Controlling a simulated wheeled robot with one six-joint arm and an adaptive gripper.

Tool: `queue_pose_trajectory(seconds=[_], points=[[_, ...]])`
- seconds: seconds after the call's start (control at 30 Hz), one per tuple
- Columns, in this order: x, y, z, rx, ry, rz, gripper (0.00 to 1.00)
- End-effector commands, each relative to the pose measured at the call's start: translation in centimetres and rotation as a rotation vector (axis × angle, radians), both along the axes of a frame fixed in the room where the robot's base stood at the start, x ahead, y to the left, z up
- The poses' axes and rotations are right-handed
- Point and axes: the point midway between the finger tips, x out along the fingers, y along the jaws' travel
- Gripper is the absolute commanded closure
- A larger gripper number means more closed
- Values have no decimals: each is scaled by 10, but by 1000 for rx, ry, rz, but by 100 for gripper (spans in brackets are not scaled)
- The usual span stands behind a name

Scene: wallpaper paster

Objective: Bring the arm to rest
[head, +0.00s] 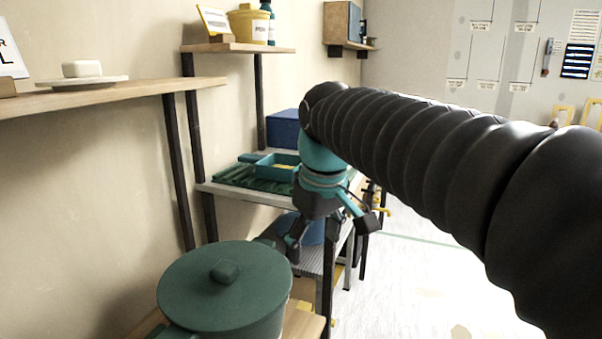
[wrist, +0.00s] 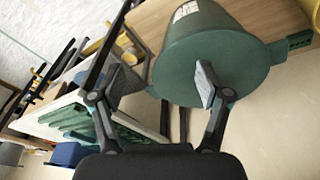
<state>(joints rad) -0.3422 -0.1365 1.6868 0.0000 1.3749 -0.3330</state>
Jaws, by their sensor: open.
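My arm, in a black ribbed sleeve, reaches from the right across the head view. My gripper (head: 327,236) hangs at its end, pointing down, beyond and to the right of a green lidded pot (head: 232,310). In the wrist view my gripper (wrist: 168,84) has its two fingers spread wide with nothing between the pads. The green pot (wrist: 225,70) fills the upper right there, behind the right fingertip. I cannot tell whether that fingertip touches it.
The pot stands on a low wooden surface (head: 302,325). Behind are a shelf unit (head: 228,191) with a teal tray (head: 272,172), and a blue box (head: 283,128). A wall shelf (head: 110,94) holds a white block on a plate. Open floor (head: 400,285) lies to the right.

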Motion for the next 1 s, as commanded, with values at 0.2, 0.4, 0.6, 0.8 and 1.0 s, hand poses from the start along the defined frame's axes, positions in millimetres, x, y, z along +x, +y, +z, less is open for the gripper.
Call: queue_pose_trajectory(seconds=[0.2,0.4,0.6,0.8,1.0], points=[[-51,-62,-33,54,-83,-226,24],[-99,-104,-76,104,-159,-425,24],[-138,-129,-119,144,-224,-582,24],[-154,-139,-140,162,-253,-650,24],[-155,-139,-142,163,-253,-655,24]])
